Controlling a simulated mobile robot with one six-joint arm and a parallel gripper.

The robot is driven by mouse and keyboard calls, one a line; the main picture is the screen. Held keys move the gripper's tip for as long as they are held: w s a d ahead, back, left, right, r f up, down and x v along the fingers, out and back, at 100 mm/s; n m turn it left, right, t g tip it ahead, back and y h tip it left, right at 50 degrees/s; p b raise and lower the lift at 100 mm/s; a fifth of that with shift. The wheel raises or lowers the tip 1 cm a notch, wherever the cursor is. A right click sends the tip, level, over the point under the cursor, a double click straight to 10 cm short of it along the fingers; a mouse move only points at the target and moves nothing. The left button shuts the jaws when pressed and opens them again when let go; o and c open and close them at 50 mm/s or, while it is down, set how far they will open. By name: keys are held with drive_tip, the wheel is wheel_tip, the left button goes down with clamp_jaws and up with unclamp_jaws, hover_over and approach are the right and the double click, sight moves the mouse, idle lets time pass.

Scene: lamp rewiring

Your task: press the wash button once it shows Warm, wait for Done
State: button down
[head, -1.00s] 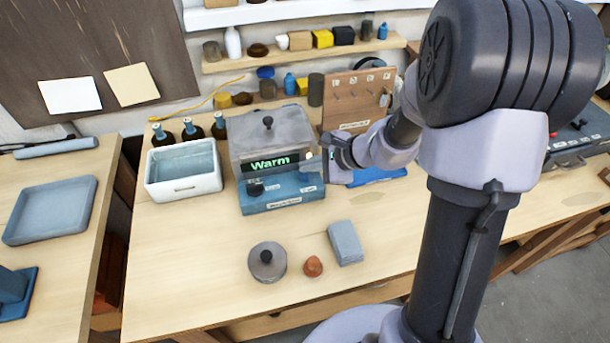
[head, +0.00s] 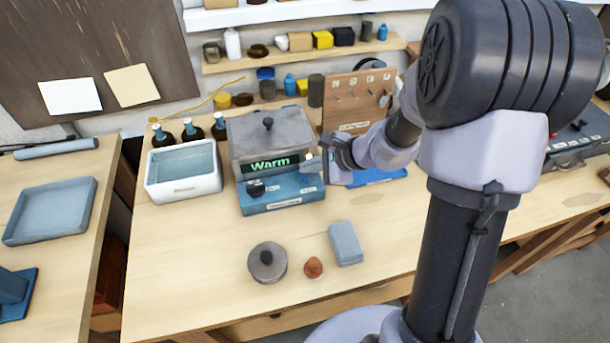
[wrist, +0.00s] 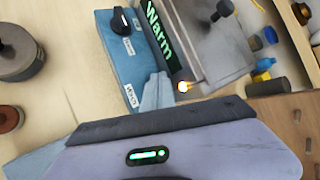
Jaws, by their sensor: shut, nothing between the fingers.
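The washer (head: 282,194) has a blue base, a grey lidded tank and a dark display (head: 270,164) that reads "Warm" in green. The display also shows in the wrist view (wrist: 160,35). A black knob (wrist: 120,22) sits on the blue front, and a small lamp (wrist: 183,87) glows orange-white beside the display. My gripper (head: 314,165) is shut and empty at the right end of the washer front. In the wrist view its fingertips (wrist: 155,90) are close beside a small white label (wrist: 131,95). The wash button is hidden, and I cannot tell whether the fingertips touch it.
A white basin (head: 184,187) and several dark bottles stand left of the washer. A round lidded pot (head: 267,264), a brown knob-like piece (head: 313,267) and a grey-blue block (head: 346,244) lie in front. A wooden hook board (head: 357,95) stands behind my gripper.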

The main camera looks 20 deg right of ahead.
sight(308, 178)
idle(0.6)
drive_tip(key=shift+f+b, duration=0.45)
drive_tip(key=shift+b, duration=0.2)
drive_tip(key=shift+f+b, duration=0.45)
drive_tip(key=shift+b, duration=0.1)
idle(0.4)
drive_tip(key=shift+r, duration=0.1)
drive_tip(key=shift+r+p, duration=0.6)
drive_tip(key=shift+r, duration=0.25)
wheel_tip(308, 178, up, 5)
drive_tip(key=p, duration=0.3)
drive_tip(key=shift+p, duration=0.4)
idle(0.3)
